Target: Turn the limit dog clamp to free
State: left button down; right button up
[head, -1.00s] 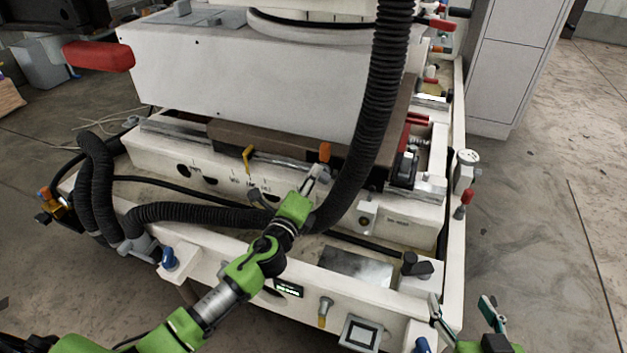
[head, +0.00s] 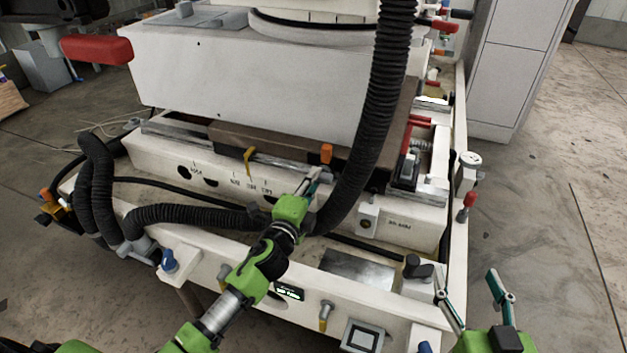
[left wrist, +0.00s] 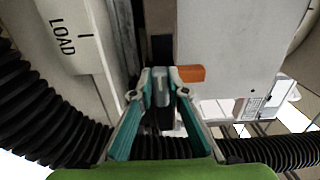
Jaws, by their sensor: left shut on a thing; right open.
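The limit dog clamp appears to be the small grey piece with an orange tip (head: 326,153) on the front of the machine slide, left of the thick black hose. The orange tip also shows in the left wrist view (left wrist: 190,73), just right of the fingertips. My left gripper (head: 314,178) reaches it from below. In the left wrist view its teal fingers (left wrist: 160,84) close on the grey part of the clamp, between the pads. My right gripper (head: 480,292) is open and empty at the lower right, away from the clamp.
The thick black hose (head: 378,120) hangs close to the right of my left gripper. A yellow lever (head: 249,160) stands left of the clamp, above printed labels. A black knob (head: 413,265) and a small panel (head: 361,337) sit on the front ledge.

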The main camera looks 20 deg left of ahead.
pick_arm(q)
jog(key=shift+f, duration=0.1)
jog(key=c, duration=2)
grip_release()
jog(key=shift+o, duration=0.2)
jog(key=shift+s, duration=0.1)
jog(key=s, duration=1.2)
jog(key=shift+a, duration=0.2)
